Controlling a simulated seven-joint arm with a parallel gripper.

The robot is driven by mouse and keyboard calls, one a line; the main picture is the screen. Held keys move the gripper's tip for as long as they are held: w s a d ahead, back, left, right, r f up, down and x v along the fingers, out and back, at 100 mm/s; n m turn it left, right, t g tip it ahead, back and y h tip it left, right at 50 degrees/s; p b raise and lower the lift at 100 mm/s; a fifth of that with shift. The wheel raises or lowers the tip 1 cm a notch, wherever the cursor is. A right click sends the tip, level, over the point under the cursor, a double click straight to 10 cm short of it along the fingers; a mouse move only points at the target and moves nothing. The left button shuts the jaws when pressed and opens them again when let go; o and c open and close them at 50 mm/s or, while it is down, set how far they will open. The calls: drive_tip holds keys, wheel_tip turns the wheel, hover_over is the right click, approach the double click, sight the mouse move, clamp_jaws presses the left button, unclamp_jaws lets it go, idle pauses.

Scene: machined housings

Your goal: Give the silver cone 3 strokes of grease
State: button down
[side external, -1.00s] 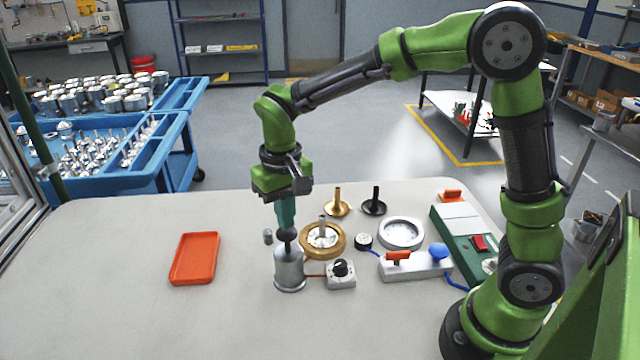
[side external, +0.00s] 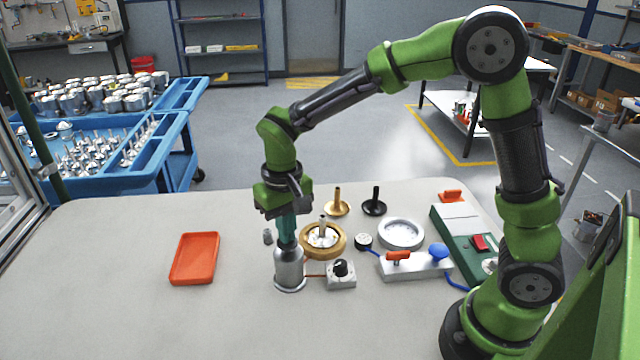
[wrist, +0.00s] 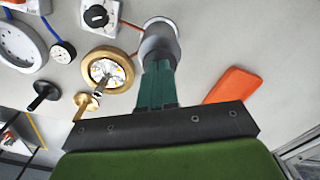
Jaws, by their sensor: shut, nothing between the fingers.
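The silver cone (side external: 322,232), a pale metal piece with an upright stem, sits inside a brass ring (side external: 344,240); it also shows in the wrist view (wrist: 106,74). Just left of it stands a silver canister (side external: 289,272) with a rounded shoulder, in the wrist view beyond my fingertips (wrist: 160,42). My gripper (side external: 287,240) points straight down with its teal fingers shut and empty. The fingertips are right at the canister's top, which they cover. The dark round knob there is hidden now, so I cannot see how far down it is.
A dial box (side external: 341,275) stands close right of the canister. Brass (side external: 337,208) and black (side external: 374,207) stemmed pieces, a silver ring (side external: 401,233), a small gauge (side external: 363,242) and a white switch block (side external: 415,267) lie around. An orange tray (side external: 195,258) is left; the table's front is clear.

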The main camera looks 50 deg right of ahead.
drive_tip(key=shift+r, duration=1.95)
drive_tip(key=shift+f, duration=0.15)
drive_tip(key=shift+f, duration=1.85)
drive_tip(key=shift+r, duration=2)
drive_tip(key=shift+r, duration=2)
